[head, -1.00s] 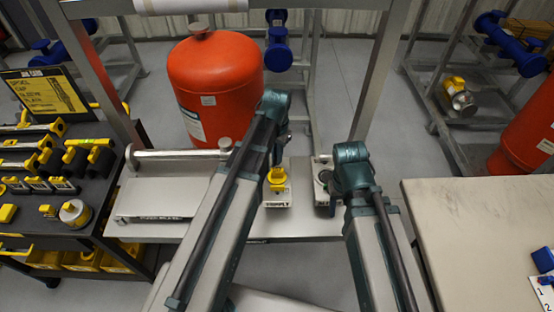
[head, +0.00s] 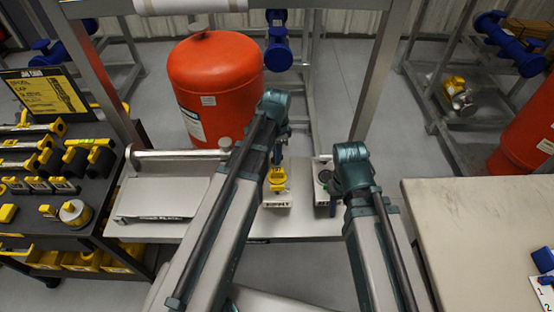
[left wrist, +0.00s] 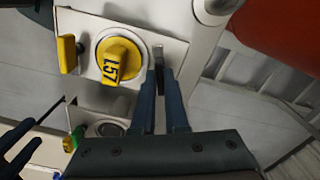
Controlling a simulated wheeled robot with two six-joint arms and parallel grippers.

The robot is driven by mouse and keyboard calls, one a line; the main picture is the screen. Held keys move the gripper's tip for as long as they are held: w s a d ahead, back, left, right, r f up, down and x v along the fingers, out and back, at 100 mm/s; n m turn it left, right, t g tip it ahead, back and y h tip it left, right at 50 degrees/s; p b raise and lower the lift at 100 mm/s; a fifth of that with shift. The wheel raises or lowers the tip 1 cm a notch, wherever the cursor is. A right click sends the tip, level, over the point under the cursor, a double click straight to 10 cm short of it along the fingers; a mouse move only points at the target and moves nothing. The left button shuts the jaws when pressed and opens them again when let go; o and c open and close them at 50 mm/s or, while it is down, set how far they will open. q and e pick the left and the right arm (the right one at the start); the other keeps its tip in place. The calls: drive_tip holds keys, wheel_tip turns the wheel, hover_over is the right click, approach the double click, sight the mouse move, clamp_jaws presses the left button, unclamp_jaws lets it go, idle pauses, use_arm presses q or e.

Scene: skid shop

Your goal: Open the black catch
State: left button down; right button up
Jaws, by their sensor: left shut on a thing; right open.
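In the left wrist view, a white panel (left wrist: 88,20) carries a round yellow knob (left wrist: 118,60) marked L57. The black catch (left wrist: 160,78) is a small dark piece beside the knob, mostly hidden between my fingers. My left gripper (left wrist: 159,80) is shut on it at the panel's edge. In the head view, the left arm reaches over the bench, and its gripper is largely hidden behind its own arm links; the yellow knob (head: 278,180) shows just beyond. My right gripper (left wrist: 15,140) shows only partly at the left edge of the wrist view, its fingers apart, clear of the panel.
A yellow handle (left wrist: 67,54) stands left of the knob. A red tank (head: 213,85) stands behind the metal bench (head: 160,229). A black tool cart (head: 30,222) is at the left and a pale table (head: 480,235) at the right. Frame posts flank the bench.

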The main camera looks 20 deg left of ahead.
use_arm(q)
drive_tip(key=shift+m, duration=1.7)
drive_tip(key=shift+m, duration=0.3)
drive_tip(key=c, duration=0.9)
unclamp_jaws()
drive_tip(key=shift+c, duration=0.2)
wheel_tip(320, 180, up, 7)
drive_tip(key=p, duration=0.7)
drive_tip(key=shift+r, duration=0.1)
